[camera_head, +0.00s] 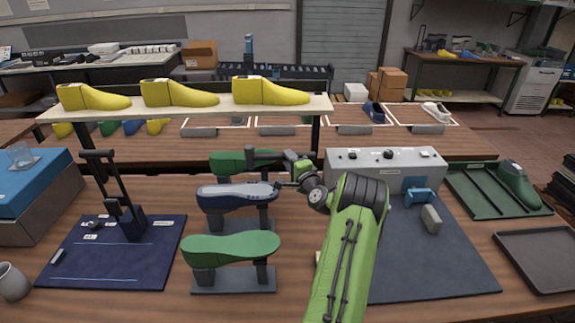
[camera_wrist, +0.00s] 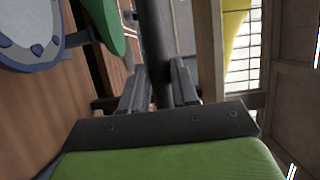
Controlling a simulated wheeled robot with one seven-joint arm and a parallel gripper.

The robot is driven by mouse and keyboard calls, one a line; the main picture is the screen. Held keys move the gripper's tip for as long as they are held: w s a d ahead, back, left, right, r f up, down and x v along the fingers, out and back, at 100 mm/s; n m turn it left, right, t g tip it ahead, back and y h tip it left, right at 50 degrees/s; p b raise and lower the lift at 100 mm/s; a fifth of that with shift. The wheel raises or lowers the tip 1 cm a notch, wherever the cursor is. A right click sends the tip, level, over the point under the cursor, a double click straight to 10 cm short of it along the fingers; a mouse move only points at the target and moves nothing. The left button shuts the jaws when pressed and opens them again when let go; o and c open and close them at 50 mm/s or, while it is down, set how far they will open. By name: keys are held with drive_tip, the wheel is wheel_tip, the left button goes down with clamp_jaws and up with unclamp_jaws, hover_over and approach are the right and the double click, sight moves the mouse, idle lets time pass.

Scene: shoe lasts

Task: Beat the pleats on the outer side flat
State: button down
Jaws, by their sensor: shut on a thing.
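A last with a blue-grey covering (camera_head: 235,196) stands sole up on a stand, the middle one of three. Small pale marks run along its rim, but I cannot make out single pleats. My gripper (camera_head: 284,157) is shut on a dark tool (camera_head: 262,155), whose handle (camera_wrist: 155,35) runs up between the jaws (camera_wrist: 161,78) in the wrist view. The tool's far end is above and behind the middle last, near the back green last, apparently apart from the middle last.
Green lasts stand behind (camera_head: 228,162) and in front (camera_head: 232,247) of the middle one. A shelf (camera_head: 205,106) with yellow lasts crosses behind. A grey control box (camera_head: 362,170) is right, a dark blue mat (camera_head: 110,262) with a press left.

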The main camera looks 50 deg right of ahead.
wheel_tip(320, 180, down, 3)
drive_tip(key=b, duration=0.2)
drive_tip(key=shift+s+r+b, duration=0.1)
drive_tip(key=shift+b, duration=0.3)
idle(0.6)
